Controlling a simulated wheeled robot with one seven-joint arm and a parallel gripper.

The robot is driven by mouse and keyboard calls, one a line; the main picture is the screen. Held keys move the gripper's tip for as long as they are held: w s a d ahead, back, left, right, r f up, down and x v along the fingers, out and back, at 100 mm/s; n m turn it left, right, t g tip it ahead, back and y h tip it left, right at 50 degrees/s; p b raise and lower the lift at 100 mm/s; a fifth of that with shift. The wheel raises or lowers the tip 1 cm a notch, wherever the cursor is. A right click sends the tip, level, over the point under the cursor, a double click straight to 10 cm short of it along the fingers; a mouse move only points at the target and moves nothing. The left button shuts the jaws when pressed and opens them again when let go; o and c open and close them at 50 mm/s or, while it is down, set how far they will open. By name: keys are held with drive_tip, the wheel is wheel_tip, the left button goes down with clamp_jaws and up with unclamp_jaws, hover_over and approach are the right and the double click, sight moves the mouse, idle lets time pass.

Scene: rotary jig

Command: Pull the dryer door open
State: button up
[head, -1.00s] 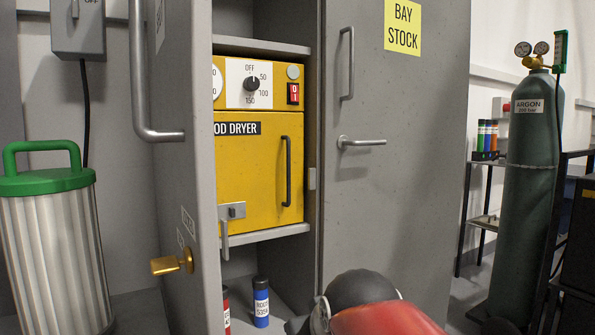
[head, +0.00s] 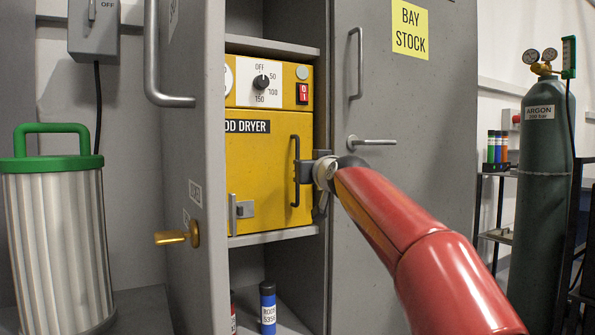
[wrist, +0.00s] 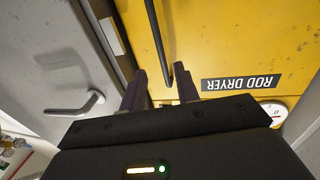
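The yellow rod dryer (head: 245,87) sits on a shelf inside the grey cabinet. Its yellow door (head: 262,165) looks shut against the frame. The door's black upright bar handle (head: 295,185) is on its right side; it also shows in the wrist view (wrist: 157,35). A metal latch (head: 243,209) with an upright lever is at the door's lower left. My gripper (head: 300,171) is at the handle, reaching in from the right. In the wrist view its two fingers (wrist: 161,88) are apart, with the handle between them, closer to the right finger.
The left cabinet door (head: 185,110) stands open, with a brass knob (head: 178,238). The right cabinet door (head: 425,130) is shut, close beside my gripper, with a lever handle (head: 371,141). Blue and red canisters (head: 268,305) stand below. A gas cylinder (head: 545,200) is at right.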

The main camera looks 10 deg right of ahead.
drive_tip(key=w+a+p, duration=0.1)
drive_tip(key=w+p, duration=0.2)
drive_tip(key=w, duration=0.4)
drive_tip(key=shift+p, duration=0.35)
drive_tip(key=shift+w, duration=0.1)
clamp_jaws()
